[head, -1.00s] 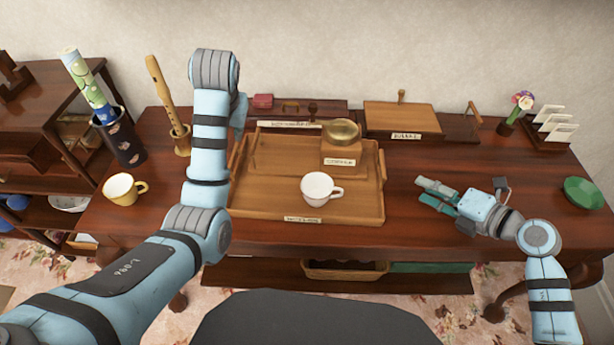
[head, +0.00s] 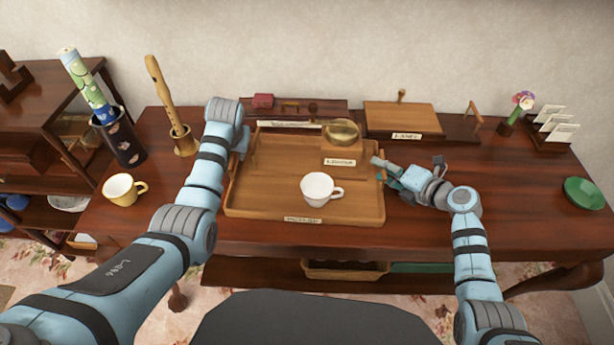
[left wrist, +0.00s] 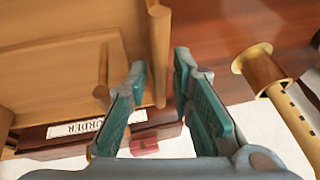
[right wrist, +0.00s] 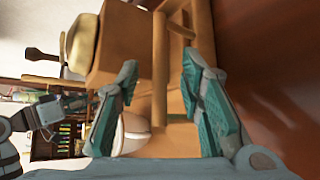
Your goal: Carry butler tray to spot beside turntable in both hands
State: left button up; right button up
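The wooden butler tray (head: 258,202) lies on the dark table with raised sides. It carries a white cup (head: 320,189) and a wooden block with a brass bowl (head: 342,132). My left gripper (head: 242,142) is at the tray's left side, partly hidden by my arm. In the left wrist view its open fingers (left wrist: 160,64) point at the tray's side rail (left wrist: 160,45). My right gripper (head: 378,171) is at the right side. In the right wrist view its open fingers (right wrist: 160,68) are either side of the tray's rail (right wrist: 160,80). I cannot identify the turntable surely.
Behind the tray stand a labelled wooden box (head: 402,117) and a low dark case (head: 290,109). A yellow mug (head: 121,189), a recorder on a stand (head: 160,85) and a vase (head: 122,140) are at left. The right tabletop is clear up to a green dish (head: 583,193).

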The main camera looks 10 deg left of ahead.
pick_arm(q)
jog(key=shift+a+f, duration=0.1)
jog(key=shift+f, duration=0.1)
pick_arm(e)
jog(key=shift+w+a+f, duration=0.1)
jog(key=shift+a, duration=0.05)
pick_arm(q)
grip_shut()
pick_arm(e)
jog(key=c, duration=0.6)
grip_shut()
pick_arm(q)
jog(key=shift+w+r, duration=0.1)
